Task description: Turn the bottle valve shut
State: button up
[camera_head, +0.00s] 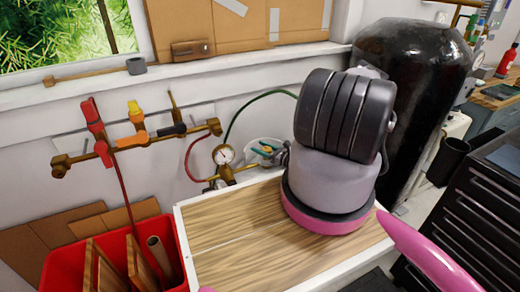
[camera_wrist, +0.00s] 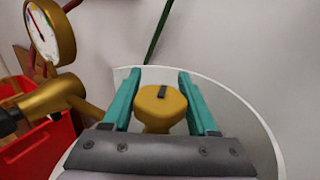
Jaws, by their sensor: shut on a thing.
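The bottle valve is a brass-yellow knob (camera_wrist: 161,106) with a small dark mark on top, in the middle of the wrist view. It sits over a pale round bottle top (camera_wrist: 245,125), whose rim curves behind my gripper. My gripper (camera_wrist: 164,92) is shut on the knob, with one teal finger on each side of it. In the head view the teal fingertips (camera_head: 264,151) show small at the pale round top, beyond the wooden bench. My arm hides much of that spot, and the knob is hard to make out there.
A pressure gauge (camera_head: 223,154) on brass fittings stands just left of my gripper. A brass manifold (camera_head: 135,143) with red, yellow and black valves runs along the wall. A red bin (camera_head: 65,265) is at lower left. A large black tank (camera_head: 420,75) stands at right.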

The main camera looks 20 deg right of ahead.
aim_at(269, 147)
jog(key=m+t+h, duration=0.1)
jog(key=m+h, duration=0.1)
jog(key=d+m+t+h, duration=0.1)
jog(key=h, duration=0.2)
jog(key=shift+w+m+h, duration=0.1)
jog(key=shift+m+h, duration=0.2)
jog(key=shift+m, duration=0.1)
jog(key=m+h, duration=0.1)
jog(key=h, duration=0.2)
jog(key=d+m+h, duration=0.1)
jog(key=m+h, duration=0.1)
jog(key=shift+f+m+h, duration=0.1)
jog(key=shift+m+h, duration=0.2)
jog(key=shift+h, duration=0.1)
jog(key=m+h, duration=0.1)
jog(key=h, duration=0.1)
jog(key=d+m+g+h, duration=0.1)
jog(key=m+h, duration=0.1)
jog(key=h, duration=0.1)
jog(key=shift+m+g, duration=0.3)
jog(key=shift+s+d+m+g+h, duration=0.15)
jog(key=shift+m+g+h, duration=0.55)
jog(key=shift+h, duration=0.25)
jog(key=shift+s+d+m+g+h, duration=0.15)
jog(key=shift+m+g+h, duration=0.55)
jog(key=shift+h, duration=0.2)
jog(key=shift+s+d+m+g+h, duration=0.15)
jog(key=shift+m+g+h, duration=0.5)
jog(key=shift+h, duration=0.3)
jog(key=o, duration=1.4)
